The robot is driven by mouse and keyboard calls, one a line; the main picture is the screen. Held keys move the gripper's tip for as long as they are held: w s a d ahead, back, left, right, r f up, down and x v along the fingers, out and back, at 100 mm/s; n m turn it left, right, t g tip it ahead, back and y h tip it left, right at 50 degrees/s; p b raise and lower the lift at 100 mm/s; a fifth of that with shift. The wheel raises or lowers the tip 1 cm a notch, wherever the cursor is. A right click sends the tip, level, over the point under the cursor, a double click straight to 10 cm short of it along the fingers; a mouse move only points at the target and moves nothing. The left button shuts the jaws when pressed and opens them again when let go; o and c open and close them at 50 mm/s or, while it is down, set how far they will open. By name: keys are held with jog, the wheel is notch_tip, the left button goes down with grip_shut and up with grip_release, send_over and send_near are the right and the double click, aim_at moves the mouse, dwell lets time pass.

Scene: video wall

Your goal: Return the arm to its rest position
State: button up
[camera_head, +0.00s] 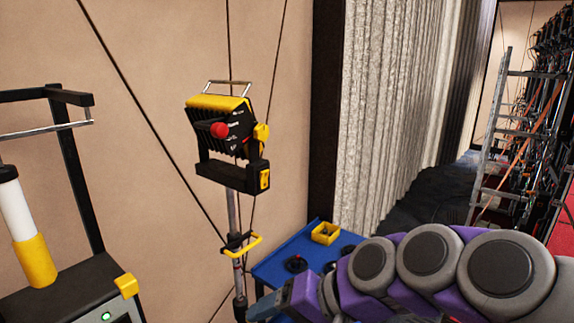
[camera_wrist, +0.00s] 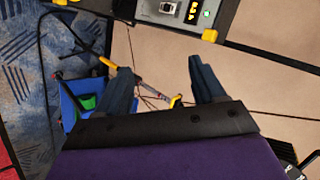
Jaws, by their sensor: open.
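My arm (camera_head: 440,270), purple with round grey joints, reaches across the lower right of the head view. Its end, my gripper (camera_head: 270,306), is at the bottom centre, in front of the blue cart and right of the lamp stand's pole. In the wrist view, my gripper (camera_wrist: 161,68) has two dark blue fingers spread wide apart. Nothing is held between them; a pole and thin cables show beyond the gap.
A lamp (camera_head: 222,130) with a red knob stands on a pole near the wall. A blue cart (camera_head: 290,268) carries a yellow tray (camera_head: 326,233). A dark cabinet (camera_head: 60,290) stands left. A ladder (camera_head: 490,140) and cabled rack (camera_head: 545,110) stand right. A pleated curtain (camera_head: 390,90) hangs behind.

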jog(key=s+d+f+g+h+b, duration=0.2)
jog(key=s+d+f+h+b, duration=0.2)
jog(key=s+d+f, duration=0.3)
jog(key=s+d+f+n+g+h+b, duration=0.1)
jog(key=s+d+f+g+h+b, duration=0.1)
jog(key=s+d+f+h, duration=0.3)
jog(key=s+d+f+b, duration=0.1)
jog(key=s+f, duration=0.2)
jog(key=f, duration=0.3)
jog(key=s+d+f, duration=0.2)
jog(key=s+f, duration=0.2)
jog(key=f, duration=0.1)
jog(key=shift+d+f+g+b, duration=0.2)
jog(key=shift+f+g+b, duration=0.1)
jog(key=shift+f+b, duration=0.1)
